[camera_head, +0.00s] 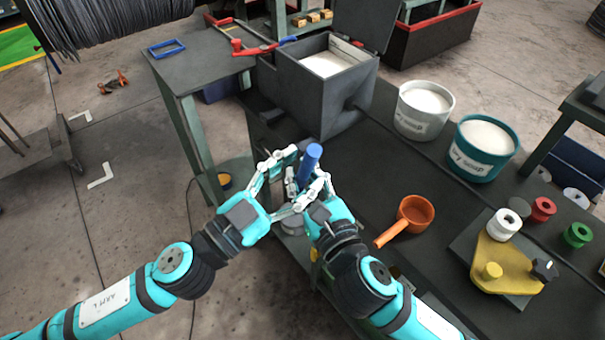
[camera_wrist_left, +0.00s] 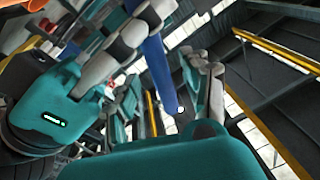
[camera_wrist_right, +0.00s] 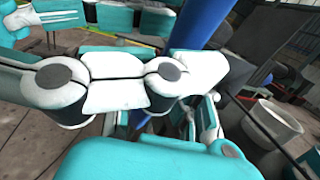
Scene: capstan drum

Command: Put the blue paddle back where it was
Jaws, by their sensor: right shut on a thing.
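The blue paddle (camera_head: 310,160) stands roughly upright, slightly tilted, between my two grippers at the left edge of the dark bench. Its blue shaft also shows in the left wrist view (camera_wrist_left: 157,65) and in the right wrist view (camera_wrist_right: 198,28). My right gripper (camera_head: 308,182) is shut on the paddle, below its top end. My left gripper (camera_head: 287,175) has its fingers spread on either side of the shaft, which passes between them in the left wrist view. The paddle's lower end is hidden behind the grippers.
A grey bin of white powder (camera_head: 285,90) stands behind the grippers. A white bucket (camera_head: 410,125) and a teal bucket (camera_head: 470,168) stand on the bench at right. An orange ladle (camera_head: 418,212) lies nearer. A yellow fixture (camera_head: 503,268) sits at far right.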

